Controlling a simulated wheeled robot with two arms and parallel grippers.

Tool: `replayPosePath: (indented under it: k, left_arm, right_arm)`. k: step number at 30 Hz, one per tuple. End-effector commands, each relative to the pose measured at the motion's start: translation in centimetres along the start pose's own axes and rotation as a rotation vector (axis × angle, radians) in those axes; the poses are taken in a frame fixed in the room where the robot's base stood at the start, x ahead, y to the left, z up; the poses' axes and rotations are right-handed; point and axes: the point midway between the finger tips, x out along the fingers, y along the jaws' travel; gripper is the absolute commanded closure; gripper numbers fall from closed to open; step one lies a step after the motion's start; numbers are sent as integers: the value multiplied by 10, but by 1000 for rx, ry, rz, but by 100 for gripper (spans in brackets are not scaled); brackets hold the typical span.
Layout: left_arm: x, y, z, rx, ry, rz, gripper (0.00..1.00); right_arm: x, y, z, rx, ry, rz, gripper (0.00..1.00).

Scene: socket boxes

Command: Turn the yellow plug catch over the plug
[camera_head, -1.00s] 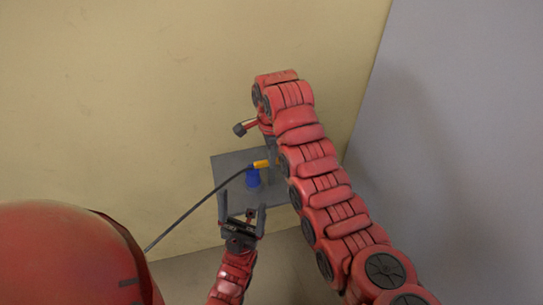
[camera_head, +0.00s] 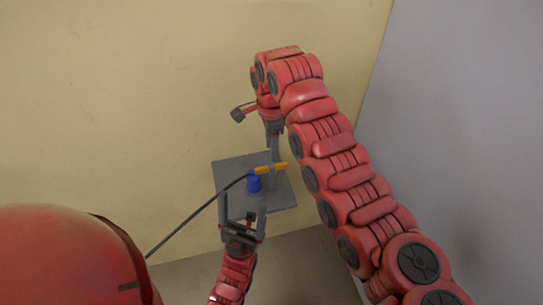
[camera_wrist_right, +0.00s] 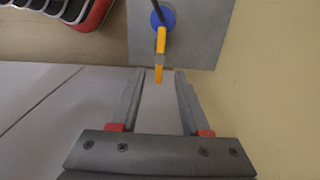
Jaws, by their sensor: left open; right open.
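The yellow plug catch (camera_head: 270,169) is a short bar at the grey socket box (camera_head: 284,196), beside the blue plug part (camera_head: 254,184) where a dark cable ends. In the right wrist view the catch (camera_wrist_right: 160,42) runs down from the blue part (camera_wrist_right: 168,19), with a grey piece across it. My right gripper (camera_head: 275,157) is open and points down at the catch. In its wrist view the catch's lower end appears between the fingertips (camera_wrist_right: 159,73); contact cannot be told. My left gripper (camera_head: 243,197) is open and empty, in front of the box and below the blue part.
The dark cable (camera_head: 197,212) runs from the blue part down to the left. A yellowish wall (camera_head: 130,90) stands behind the box and a grey wall (camera_head: 460,120) at the right. Floor (camera_head: 300,270) shows below the box.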

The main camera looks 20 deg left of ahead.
Motion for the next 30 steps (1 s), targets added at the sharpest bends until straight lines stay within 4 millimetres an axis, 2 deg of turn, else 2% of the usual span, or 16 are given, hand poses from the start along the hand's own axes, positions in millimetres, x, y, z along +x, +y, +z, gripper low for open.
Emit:
replayPosePath:
  k: [6, 13, 15, 21, 30]
  left_arm:
    - [-9, 0, 2, 0, 0, 0, 15]
    - [-14, 1, 2, 0, 0, 0, 15]
    - [-10, 0, 2, 0, 0, 0, 15]
    - [-10, 0, 2, 0, 0, 0, 15]
    - [-10, 0, 2, 0, 0, 0, 15]
  right_arm:
    - [-41, 0, 0, 0, 4, -3, 54]
    - [-78, 0, 1, 2, 0, -3, 54]
    - [-89, 0, 1, -1, 3, 0, 54]
    - [-102, 0, 1, 0, 0, 0, 54]
    - [-103, 0, 1, -1, -1, 1, 54]
